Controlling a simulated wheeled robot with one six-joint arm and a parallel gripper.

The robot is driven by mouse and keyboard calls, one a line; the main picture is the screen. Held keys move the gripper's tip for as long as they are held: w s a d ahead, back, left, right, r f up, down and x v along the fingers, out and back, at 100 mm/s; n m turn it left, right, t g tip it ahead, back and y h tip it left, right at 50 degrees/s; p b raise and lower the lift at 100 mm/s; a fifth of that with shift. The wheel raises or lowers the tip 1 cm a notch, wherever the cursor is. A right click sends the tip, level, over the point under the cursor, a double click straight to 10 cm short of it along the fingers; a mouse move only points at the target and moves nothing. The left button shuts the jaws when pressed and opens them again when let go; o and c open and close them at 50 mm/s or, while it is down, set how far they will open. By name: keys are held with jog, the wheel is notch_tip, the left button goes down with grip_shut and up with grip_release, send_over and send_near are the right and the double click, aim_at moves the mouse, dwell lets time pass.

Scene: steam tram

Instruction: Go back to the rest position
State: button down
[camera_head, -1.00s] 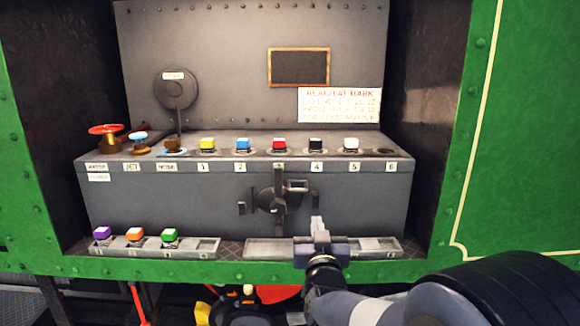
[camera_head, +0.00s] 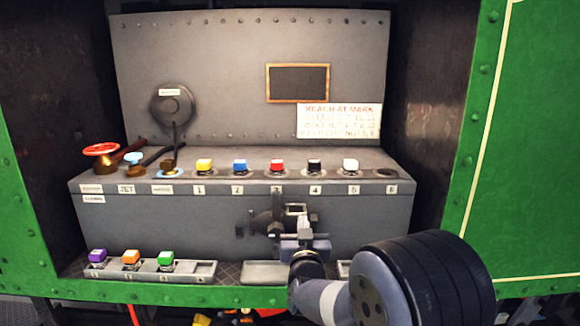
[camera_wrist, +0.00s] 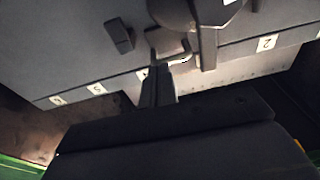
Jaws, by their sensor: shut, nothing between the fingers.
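Yellow (camera_head: 204,166), blue (camera_head: 239,166), red (camera_head: 277,166), black (camera_head: 314,166) and white (camera_head: 351,165) blocks stand on the bench top. A red valve wheel (camera_head: 101,150) is at left. A tray (camera_head: 203,270) holds purple, orange and green blocks. Green walls frame the recess.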

jog(key=s+a+n+t+y+b, duration=0.1)
jog(key=s, duration=1.2)
jog(key=shift+a+n, duration=0.4)
jog(key=shift+d+b, duration=0.1)
jog(key=shift+b, duration=0.2)
